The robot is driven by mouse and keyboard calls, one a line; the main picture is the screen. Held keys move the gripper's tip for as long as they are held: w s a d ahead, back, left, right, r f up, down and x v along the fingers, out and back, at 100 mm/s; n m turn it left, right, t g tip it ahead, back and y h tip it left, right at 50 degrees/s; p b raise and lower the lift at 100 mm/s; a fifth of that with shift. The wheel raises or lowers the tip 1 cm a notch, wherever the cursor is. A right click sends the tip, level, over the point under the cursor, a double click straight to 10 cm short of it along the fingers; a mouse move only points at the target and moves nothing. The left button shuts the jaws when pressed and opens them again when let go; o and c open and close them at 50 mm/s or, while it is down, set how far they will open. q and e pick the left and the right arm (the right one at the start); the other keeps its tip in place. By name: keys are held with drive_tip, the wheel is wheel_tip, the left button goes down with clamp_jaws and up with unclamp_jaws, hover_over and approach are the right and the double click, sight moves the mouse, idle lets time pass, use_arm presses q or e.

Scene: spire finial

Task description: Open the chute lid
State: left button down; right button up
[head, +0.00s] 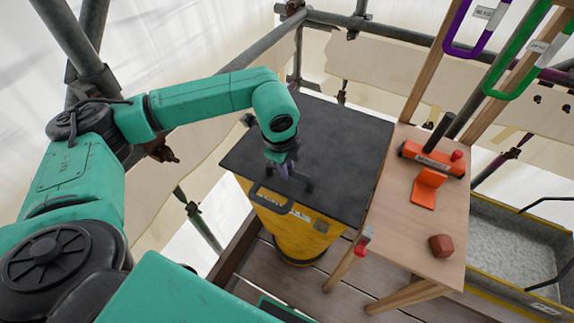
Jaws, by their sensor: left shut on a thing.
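The chute (268,224) is a yellow round body with a label, standing on the plank floor in the middle of the head view. Its black flat lid (340,150) lies over the top, apparently closed. A dark bar handle (262,196) is at the lid's near edge. My left gripper (290,176) reaches down from the teal arm to this near edge, by the handle. It is shut on what looks like the lid's handle, though the small dark fingers make the exact contact hard to see. My right gripper is not in view.
A grey trough (510,245) is at far right. Scaffold poles (245,55) run behind. Purple and green loops (515,62) hang upper right.

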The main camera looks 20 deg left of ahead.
use_arm(q)
drive_tip(key=shift+r, duration=0.1)
drive_tip(key=w+r+p, duration=0.5)
drive_tip(key=r, duration=0.5)
drive_tip(key=w+r+g+p, duration=0.1)
drive_tip(key=w+r+p, duration=0.4)
drive_tip(key=r, duration=0.5)
drive_tip(key=shift+w+d+r+p, duration=0.25)
drive_tip(key=shift+d+r+p, duration=0.05)
drive_tip(key=shift+p, duration=0.1)
